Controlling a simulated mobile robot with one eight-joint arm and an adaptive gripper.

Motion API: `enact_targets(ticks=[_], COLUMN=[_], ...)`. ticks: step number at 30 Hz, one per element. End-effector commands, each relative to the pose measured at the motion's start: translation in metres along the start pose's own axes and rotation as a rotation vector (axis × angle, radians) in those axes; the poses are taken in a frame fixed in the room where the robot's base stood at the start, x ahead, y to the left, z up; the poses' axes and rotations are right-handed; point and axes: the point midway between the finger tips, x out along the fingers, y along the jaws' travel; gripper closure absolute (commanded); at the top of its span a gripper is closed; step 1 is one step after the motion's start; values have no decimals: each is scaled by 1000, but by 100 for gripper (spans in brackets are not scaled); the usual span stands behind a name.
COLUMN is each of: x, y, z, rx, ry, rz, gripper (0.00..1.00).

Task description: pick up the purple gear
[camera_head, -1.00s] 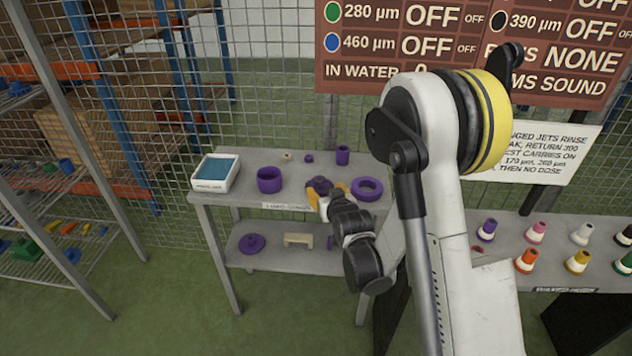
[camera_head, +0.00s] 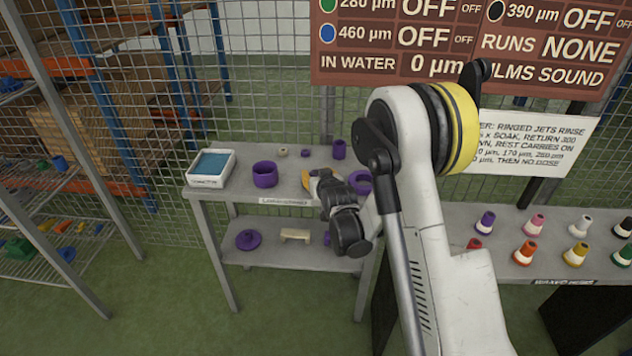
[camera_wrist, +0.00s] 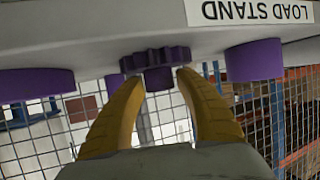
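The purple gear (camera_wrist: 155,58) shows in the wrist view as a toothed disc with a narrower hub, by the front edge of the load stand's top (camera_head: 240,190). That view is turned over, so the stand top lies above. My gripper (camera_wrist: 159,78) has its two yellow fingers apart, one on each side of the hub, with the tips close to the gear. I cannot tell whether they touch it. In the head view my gripper (camera_head: 315,178) is over the stand's front half, and it hides most or all of the gear.
A purple cup (camera_head: 265,175) stands left of my gripper, a purple ring (camera_head: 361,180) right, partly behind my arm. A white tray (camera_head: 205,182) with blue content sits at the left end. A purple cylinder (camera_head: 339,150) and small rings stand behind. The lower shelf holds further parts.

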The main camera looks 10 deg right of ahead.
Motion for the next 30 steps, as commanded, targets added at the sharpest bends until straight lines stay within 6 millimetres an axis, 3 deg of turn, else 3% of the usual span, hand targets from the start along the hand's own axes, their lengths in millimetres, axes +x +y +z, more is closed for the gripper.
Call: enact_targets(ticks=[1,3,4,17,23,27,30], x=[0,0,0,-1,-9,-18,-28], y=[0,0,0,0,0,0,19], z=[0,0,0,-3,-21,-43,-49], rx=[0,0,0,0,0,0,4], ry=[0,0,0,1,1,1,1], rz=[0,0,0,0,0,0,4], gripper=[77,99,100,100,100,100,100])
